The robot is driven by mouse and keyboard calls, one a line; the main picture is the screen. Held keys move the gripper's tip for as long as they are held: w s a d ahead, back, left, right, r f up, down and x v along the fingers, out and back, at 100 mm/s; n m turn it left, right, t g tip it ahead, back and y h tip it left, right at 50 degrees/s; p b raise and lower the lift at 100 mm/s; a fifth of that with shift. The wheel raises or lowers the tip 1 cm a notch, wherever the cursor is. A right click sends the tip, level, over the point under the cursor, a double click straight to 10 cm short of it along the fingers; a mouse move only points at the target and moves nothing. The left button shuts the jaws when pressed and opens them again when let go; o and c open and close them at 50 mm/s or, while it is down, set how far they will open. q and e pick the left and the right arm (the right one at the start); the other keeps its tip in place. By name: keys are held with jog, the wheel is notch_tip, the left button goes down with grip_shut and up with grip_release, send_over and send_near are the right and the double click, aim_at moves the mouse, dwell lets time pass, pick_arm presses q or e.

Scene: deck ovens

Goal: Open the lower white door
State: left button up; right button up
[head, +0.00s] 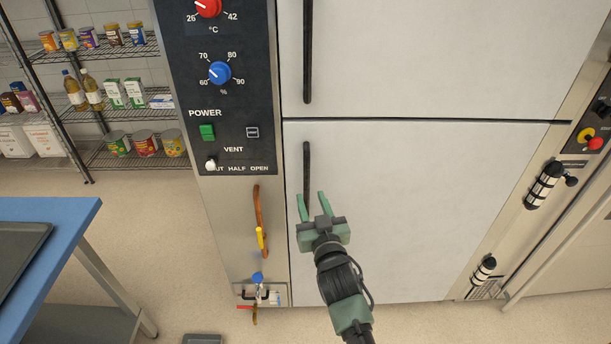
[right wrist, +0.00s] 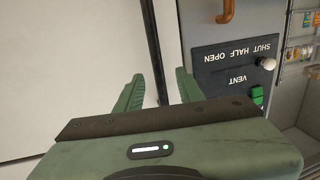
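The lower white door (head: 420,210) is shut flush in the cabinet front. Its handle is a slim black vertical bar (head: 306,170) near the door's left edge; it also shows in the right wrist view (right wrist: 152,45). My right gripper (head: 312,203) is open and empty, in front of the lower part of this handle. In the right wrist view its two green fingers (right wrist: 158,88) stand on either side of the bar. I cannot tell whether the bar is between the fingertips or still beyond them. My left gripper is not in view.
An upper white door (head: 430,55) with its own black handle (head: 307,50) is shut above. A control panel (head: 225,90) and an orange-brown pipe (head: 259,220) are left of the doors. A blue-topped table (head: 65,215) stands at the left. Floor shows between table and cabinet.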

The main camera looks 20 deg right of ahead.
aim_at(307, 181)
jog(key=shift+w+d+r+p, duration=0.15)
jog(key=shift+w, duration=1.05)
jog(key=shift+w+d+r+p, duration=0.1)
jog(key=shift+w+d+r, duration=0.1)
jog(key=shift+w, duration=1.05)
jog(key=shift+w+d+r+p, duration=0.15)
jog(key=shift+w, duration=1.05)
grip_shut()
